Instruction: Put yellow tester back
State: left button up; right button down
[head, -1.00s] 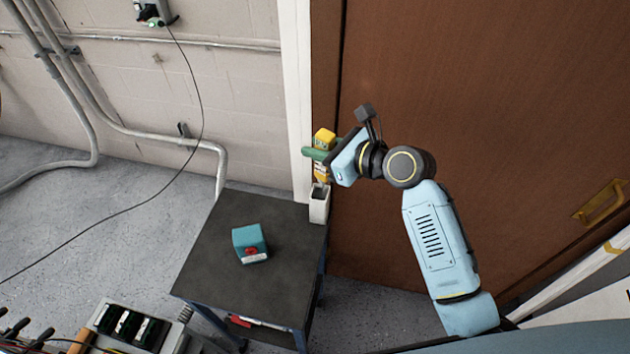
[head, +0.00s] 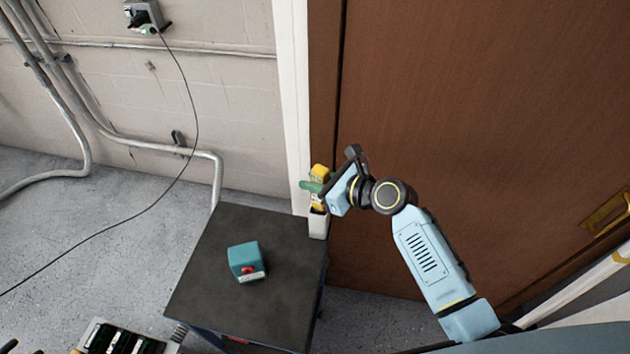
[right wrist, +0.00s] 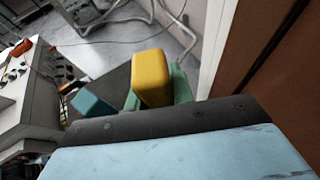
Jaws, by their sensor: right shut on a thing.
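The yellow tester (head: 319,171) is upright at the far right corner of the dark cart. It also shows in the right wrist view (right wrist: 151,77). My right gripper (head: 314,187), with green fingers, is shut on it. The tester's lower end is at the mouth of a white holder (head: 318,226) on the cart's right edge and seems to be partly inside it. How deep it sits is hard to tell. My left gripper is not in view.
A teal box (head: 246,260) with a red button sits on the cart top (head: 215,290). A brown door (head: 480,120) and white frame stand close behind the holder. A cable hangs from a wall socket (head: 148,17) at the left. Black-topped equipment (head: 120,338) is at the bottom left.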

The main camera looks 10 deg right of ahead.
jog(key=c, duration=1.2)
grip_release()
jog(key=v, duration=1.2)
jog(key=shift+f, duration=0.15)
